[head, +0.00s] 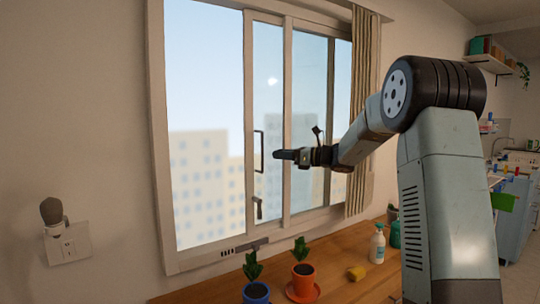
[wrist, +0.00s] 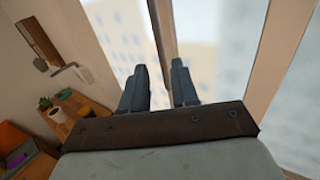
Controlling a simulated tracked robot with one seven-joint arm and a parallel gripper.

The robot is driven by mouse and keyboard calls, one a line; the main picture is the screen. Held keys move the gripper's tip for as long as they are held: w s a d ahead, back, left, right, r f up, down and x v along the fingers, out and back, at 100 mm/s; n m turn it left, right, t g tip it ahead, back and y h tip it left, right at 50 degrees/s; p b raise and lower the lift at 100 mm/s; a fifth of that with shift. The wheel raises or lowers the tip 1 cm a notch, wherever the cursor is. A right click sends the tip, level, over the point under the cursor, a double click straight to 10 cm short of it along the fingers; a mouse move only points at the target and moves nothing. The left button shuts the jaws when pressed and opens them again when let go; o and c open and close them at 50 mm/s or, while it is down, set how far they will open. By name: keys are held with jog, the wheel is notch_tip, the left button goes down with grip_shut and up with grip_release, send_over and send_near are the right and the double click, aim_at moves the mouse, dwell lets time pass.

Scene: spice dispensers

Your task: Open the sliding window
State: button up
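The sliding window (head: 248,120) has a pale frame and several upright bars, with a city and sky behind the panes. A slim dark upright handle (head: 259,151) is on an upright bar of the window, with a small latch (head: 257,208) below it. My gripper (head: 276,154) is just right of the handle in the head view, at about its height, pointing left. In the wrist view, the two fingers of my gripper (wrist: 160,84) are apart with nothing visible between them. A brown upright bar (wrist: 162,30) shows beyond the gap; I cannot tell whether anything touches.
A wooden counter (head: 335,289) runs below the window. A curtain (head: 362,100) hangs at the window's right side.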

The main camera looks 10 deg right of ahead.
jog(key=v, duration=0.6)
jog(key=shift+a, duration=0.1)
jog(key=s+a+f+n+g+h, duration=0.2)
jog(key=s+a+n+g+h, duration=0.3)
jog(key=s, duration=0.6)
jog(key=s+a+f+n+h, duration=0.2)
jog(key=s+a+n, duration=0.3)
jog(key=s, duration=0.7)
jog(key=s+d+f+n+h, duration=0.2)
jog(key=s+d+n, duration=0.1)
jog(key=s, duration=0.4)
jog(key=s+d+f+n+t+h, duration=0.1)
jog(key=s+d+f+n+h, duration=0.1)
jog(key=s+n, duration=0.4)
jog(key=s+d+f+n+h, duration=0.3)
jog(key=s+d+n+h, duration=0.1)
jog(key=s, duration=0.4)
jog(key=shift+s+d+n, duration=0.35)
jog(key=shift+d+n, duration=0.25)
jog(key=shift+d, duration=0.05)
